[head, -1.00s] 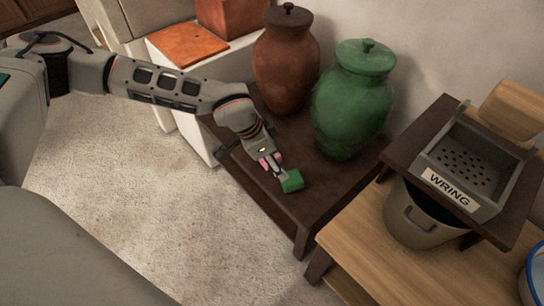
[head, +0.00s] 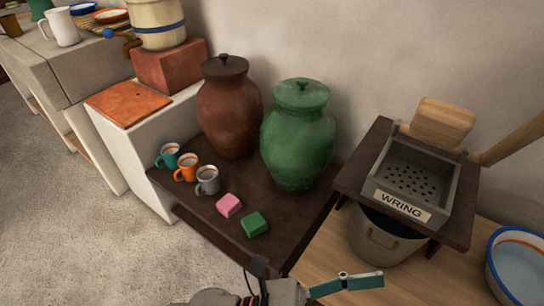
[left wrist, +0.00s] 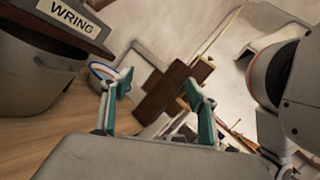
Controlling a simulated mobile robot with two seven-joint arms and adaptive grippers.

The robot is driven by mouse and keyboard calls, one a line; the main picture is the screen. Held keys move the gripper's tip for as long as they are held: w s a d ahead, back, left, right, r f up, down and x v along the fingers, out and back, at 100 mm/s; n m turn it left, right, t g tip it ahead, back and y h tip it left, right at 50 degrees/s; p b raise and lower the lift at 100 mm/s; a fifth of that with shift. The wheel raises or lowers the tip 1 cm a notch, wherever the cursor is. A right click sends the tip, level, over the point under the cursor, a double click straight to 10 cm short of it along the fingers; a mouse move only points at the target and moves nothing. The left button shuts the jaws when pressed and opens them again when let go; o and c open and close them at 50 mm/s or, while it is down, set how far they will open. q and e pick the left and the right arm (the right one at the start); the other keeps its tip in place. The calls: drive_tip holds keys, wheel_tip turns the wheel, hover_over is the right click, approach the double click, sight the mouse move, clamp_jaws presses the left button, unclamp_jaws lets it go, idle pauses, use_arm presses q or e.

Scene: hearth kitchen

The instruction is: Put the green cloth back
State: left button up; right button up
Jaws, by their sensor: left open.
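The green cloth (head: 254,224), a small folded block, lies on the dark low bench (head: 215,225), near its front edge. A pink cloth-like block (head: 229,205) lies beside it, to the upper left. My left gripper (head: 345,283) is at the bottom of the head view, right of and apart from the green cloth. Its teal-padded fingers also show in the left wrist view (left wrist: 160,92), spread apart with nothing held between them. The green cloth is not seen in the left wrist view. My right gripper is in neither view.
Several mugs, including an orange mug (head: 186,168), stand left of the blocks. A brown jar (head: 229,110) and a green jar (head: 298,140) stand behind. The WRING tray (head: 407,180) is above a bucket (head: 385,240) at right, near a blue-rimmed basin (head: 520,268).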

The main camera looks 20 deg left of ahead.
use_arm(q)
drive_tip(key=w+a+f+n+t+y, duration=0.2)
drive_tip(key=a+n+t+y, duration=0.25)
drive_tip(key=n, duration=0.65)
drive_tip(key=w+a+f+n+t+y, duration=0.35)
drive_tip(key=a+n+t, duration=0.2)
drive_tip(key=n, duration=0.65)
drive_tip(key=s+a+f+n+g+y, duration=0.2)
drive_tip(key=s+a+f+n+y, duration=0.2)
drive_tip(key=a+f+n, duration=0.3)
drive_tip(key=s+a+f+n+g+y, duration=0.2)
drive_tip(key=s+a+f+n, duration=0.3)
drive_tip(key=n, duration=0.5)
drive_tip(key=a+f+y, duration=0.1)
drive_tip(key=a+f, duration=0.1)
drive_tip(key=a, duration=0.1)
drive_tip(key=shift+s+n+y, duration=0.25)
drive_tip(key=shift+n+y, duration=0.05)
drive_tip(key=shift+y, duration=0.1)
